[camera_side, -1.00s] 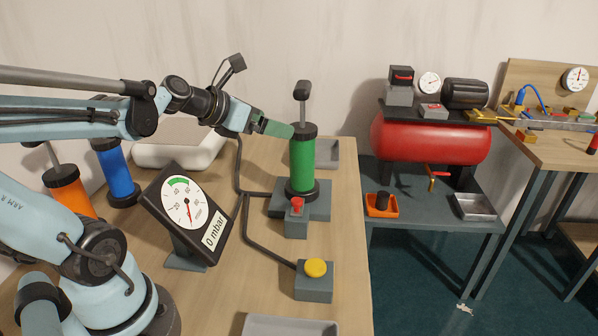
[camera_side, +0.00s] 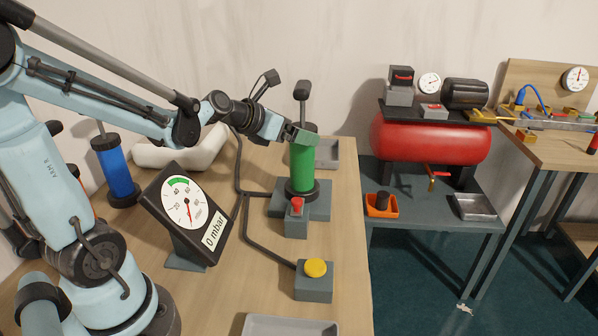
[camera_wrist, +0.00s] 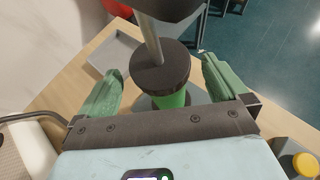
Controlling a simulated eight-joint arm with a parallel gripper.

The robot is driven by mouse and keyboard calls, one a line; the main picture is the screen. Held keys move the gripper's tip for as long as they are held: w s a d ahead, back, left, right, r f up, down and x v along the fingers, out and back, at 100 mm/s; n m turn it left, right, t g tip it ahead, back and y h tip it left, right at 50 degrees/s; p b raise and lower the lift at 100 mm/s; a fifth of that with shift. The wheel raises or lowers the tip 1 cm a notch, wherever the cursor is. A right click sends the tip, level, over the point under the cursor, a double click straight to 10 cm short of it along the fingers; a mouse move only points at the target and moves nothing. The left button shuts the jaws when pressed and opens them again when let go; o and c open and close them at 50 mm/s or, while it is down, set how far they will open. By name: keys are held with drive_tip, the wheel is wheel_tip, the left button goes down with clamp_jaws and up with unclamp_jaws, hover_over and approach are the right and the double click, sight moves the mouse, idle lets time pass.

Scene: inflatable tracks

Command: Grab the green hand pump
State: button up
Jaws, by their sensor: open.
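The green hand pump (camera_side: 302,168) stands upright on a grey base plate (camera_side: 322,212) on the wooden table, with a black cap, a metal rod and a dark handle (camera_side: 302,90) on top. My gripper (camera_side: 306,136) is at the upper part of the pump in the side view and partly covers its cap. In the wrist view, my gripper (camera_wrist: 165,85) has its two green fingers apart, one on each side of the pump's black cap (camera_wrist: 162,75). A little of the green body (camera_wrist: 172,100) shows below the cap. Contact with the fingers cannot be seen.
A red button block (camera_side: 297,218) and a yellow button box (camera_side: 315,278) stand in front of the pump. A pressure gauge (camera_side: 188,215) reading 0 mbar is left of it. A blue pump (camera_side: 117,175) stands farther left. A grey tray (camera_side: 328,154) lies behind the pump.

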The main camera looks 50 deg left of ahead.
drive_tip(key=shift+x, duration=1.5)
drive_tip(key=shift+c, duration=0.5)
drive_tip(key=c, duration=1.7)
clamp_jaws()
drive_tip(key=shift+r, duration=0.2)
